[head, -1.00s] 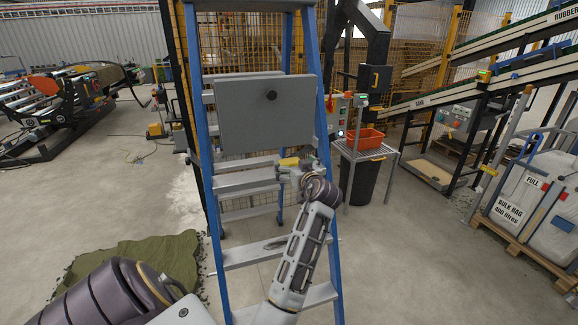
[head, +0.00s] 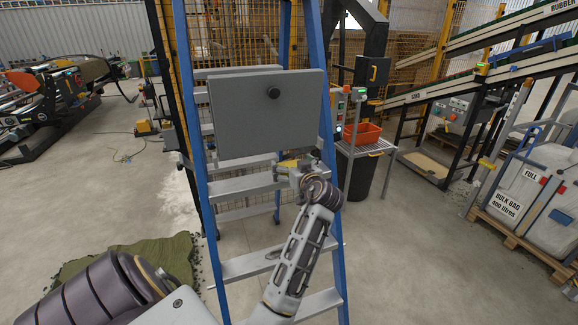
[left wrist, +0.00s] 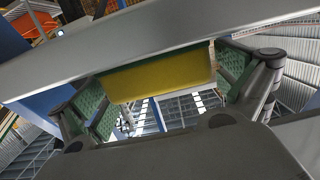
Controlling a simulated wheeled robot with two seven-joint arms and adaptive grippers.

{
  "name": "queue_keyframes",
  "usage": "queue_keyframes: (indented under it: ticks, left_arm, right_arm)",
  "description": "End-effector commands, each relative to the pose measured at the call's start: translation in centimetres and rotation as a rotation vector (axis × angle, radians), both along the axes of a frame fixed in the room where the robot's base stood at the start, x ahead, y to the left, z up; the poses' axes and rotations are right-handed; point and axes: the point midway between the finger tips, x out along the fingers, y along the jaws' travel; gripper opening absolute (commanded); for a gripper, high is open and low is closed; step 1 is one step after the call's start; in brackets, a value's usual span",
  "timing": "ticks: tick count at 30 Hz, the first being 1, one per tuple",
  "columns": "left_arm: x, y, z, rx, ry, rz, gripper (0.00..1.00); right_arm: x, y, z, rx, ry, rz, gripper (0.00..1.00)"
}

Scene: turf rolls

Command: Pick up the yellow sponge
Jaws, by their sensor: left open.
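The yellow sponge (head: 287,163) lies at a step of the blue ladder (head: 329,220), below the grey panel. In the left wrist view the sponge (left wrist: 160,77) shows as a yellow block below the grey step edge (left wrist: 160,38), which crosses the picture. My left gripper (head: 290,169) is at the sponge in the head view. In the left wrist view its green-padded fingers are apart, one on each side of the sponge. The gripper is open. I cannot tell whether a pad touches the sponge. My right gripper is in neither view.
A grey panel (head: 265,115) with a dark knob hangs on the ladder above my gripper. An orange bin (head: 362,133) stands on a small table to the right. Bulk bags (head: 525,190) sit on a pallet at far right. A green turf piece (head: 125,262) lies at lower left.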

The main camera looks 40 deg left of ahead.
Motion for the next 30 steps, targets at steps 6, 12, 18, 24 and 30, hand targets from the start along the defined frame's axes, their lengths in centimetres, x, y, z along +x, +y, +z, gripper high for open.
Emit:
queue_keyframes:
  ticks: [6, 12, 18, 24, 30]
  left_arm:
    - [-0.14, -0.22, -0.08, 0.000, -0.001, 0.001, 1.00]
    - [-0.13, -0.22, -0.08, 0.000, 0.000, 0.001, 1.00]
    - [-0.12, -0.21, -0.08, 0.000, 0.000, 0.001, 1.00]
    - [-0.12, -0.20, -0.09, 0.000, 0.000, 0.001, 0.77]
    - [-0.12, -0.20, -0.07, 0.001, 0.000, 0.001, 0.56]
  right_arm:
    - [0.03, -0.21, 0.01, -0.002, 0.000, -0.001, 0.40]
    - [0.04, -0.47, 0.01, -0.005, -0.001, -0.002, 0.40]
    - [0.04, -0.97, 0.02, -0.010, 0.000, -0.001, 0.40]
    - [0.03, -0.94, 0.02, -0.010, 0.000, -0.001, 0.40]
    - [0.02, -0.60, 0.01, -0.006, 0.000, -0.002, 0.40]
